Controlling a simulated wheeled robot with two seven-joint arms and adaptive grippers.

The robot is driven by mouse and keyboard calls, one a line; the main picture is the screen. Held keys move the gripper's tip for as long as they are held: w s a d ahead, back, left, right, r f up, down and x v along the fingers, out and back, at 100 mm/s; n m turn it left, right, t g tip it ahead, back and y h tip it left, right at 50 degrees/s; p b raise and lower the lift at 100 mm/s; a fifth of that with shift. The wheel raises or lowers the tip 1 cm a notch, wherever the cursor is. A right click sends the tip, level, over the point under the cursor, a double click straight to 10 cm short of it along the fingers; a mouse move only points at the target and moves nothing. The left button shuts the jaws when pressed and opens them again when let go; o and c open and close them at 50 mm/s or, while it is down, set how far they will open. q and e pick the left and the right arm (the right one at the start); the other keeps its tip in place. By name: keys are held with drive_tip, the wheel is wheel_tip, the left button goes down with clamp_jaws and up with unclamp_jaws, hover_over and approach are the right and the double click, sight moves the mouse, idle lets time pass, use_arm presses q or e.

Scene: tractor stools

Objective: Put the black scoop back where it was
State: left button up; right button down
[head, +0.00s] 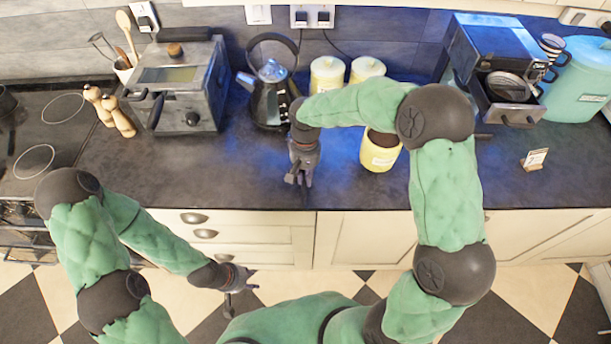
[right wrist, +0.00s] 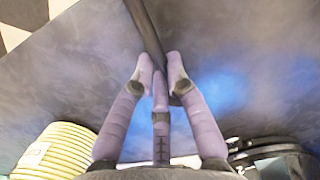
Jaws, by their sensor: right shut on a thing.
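My right gripper (head: 302,180) is over the dark worktop near its front edge, left of the open yellow canister (head: 380,155). In the right wrist view its fingers (right wrist: 160,75) are closed around a thin black handle, which I take to be the black scoop (right wrist: 144,25). The handle runs up out of the top of that view; the scoop's far end is not seen. In the head view the scoop is too small or hidden to make out. My left gripper (head: 238,285) hangs empty in front of the cabinets, over the floor; its finger opening is unclear.
A black kettle (head: 270,100) stands behind my right gripper. Two lidded yellow canisters (head: 327,76) are at the back. A toaster oven (head: 183,88) stands left, a coffee machine (head: 492,65) right. The worktop (head: 225,170) left of my right gripper is clear.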

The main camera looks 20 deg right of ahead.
drive_tip(key=c, duration=1.2)
unclamp_jaws()
drive_tip(key=shift+f, duration=0.15)
drive_tip(key=shift+c, duration=0.2)
wheel_tip(320, 180, up, 12)
drive_tip(key=w+p, duration=0.1)
drive_tip(key=p, duration=0.2)
drive_tip(key=shift+w+d, duration=0.2)
drive_tip(key=shift+d, duration=0.05)
